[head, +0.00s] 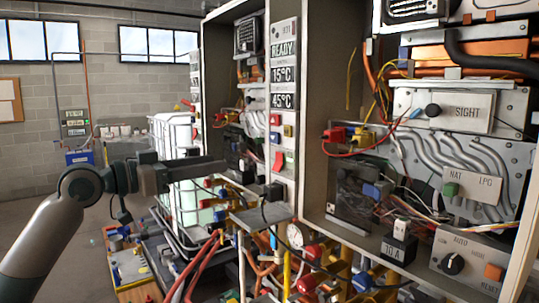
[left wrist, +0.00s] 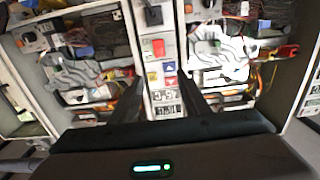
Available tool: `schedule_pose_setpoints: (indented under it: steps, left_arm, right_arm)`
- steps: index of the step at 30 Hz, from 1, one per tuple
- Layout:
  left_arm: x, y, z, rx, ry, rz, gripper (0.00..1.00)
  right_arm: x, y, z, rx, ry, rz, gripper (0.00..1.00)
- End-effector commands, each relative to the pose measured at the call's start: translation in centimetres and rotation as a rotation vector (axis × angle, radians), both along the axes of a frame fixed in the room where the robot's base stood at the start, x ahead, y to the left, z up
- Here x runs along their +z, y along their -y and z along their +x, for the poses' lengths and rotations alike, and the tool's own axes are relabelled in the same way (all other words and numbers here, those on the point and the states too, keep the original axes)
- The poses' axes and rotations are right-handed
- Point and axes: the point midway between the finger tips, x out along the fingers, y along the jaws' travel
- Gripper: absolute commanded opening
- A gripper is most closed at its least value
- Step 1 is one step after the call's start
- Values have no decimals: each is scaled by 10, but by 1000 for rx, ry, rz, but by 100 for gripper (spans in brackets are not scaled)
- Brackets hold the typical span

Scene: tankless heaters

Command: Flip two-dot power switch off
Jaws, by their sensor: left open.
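My left gripper (head: 222,165) reaches in from the left in the head view, its fingers pointing at the narrow control panel (head: 284,28) between two open heater cabinets. In the left wrist view my left gripper (left wrist: 162,88) is open and empty, its dark fingers on either side of the upside-down panel. The panel carries a black lever switch (left wrist: 153,14), a red rocker (left wrist: 158,47) and small coloured buttons. The red rocker also shows in the head view (head: 278,160). I cannot make out any two-dot mark. My right gripper is not in view.
Open heaters with pipes and wires stand on both sides of the panel, including the right cabinet (head: 325,110). A grey ledge (head: 262,214) juts out below the panel. Cables and valves crowd beneath. A white caged tank (head: 172,140) stands behind my gripper.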

Motion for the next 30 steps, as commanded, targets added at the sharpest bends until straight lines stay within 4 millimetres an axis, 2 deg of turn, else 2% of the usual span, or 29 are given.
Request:
schedule_pose_setpoints:
  steps: [8,24,30]
  left_arm:
    - [4,26,18,-2,-2,-1,42]
    - [5,103,74,-1,-2,-1,42]
    - [3,125,91,0,-2,-1,42]
  right_arm:
    - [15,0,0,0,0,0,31]
    - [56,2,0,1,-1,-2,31]
    - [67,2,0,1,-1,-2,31]
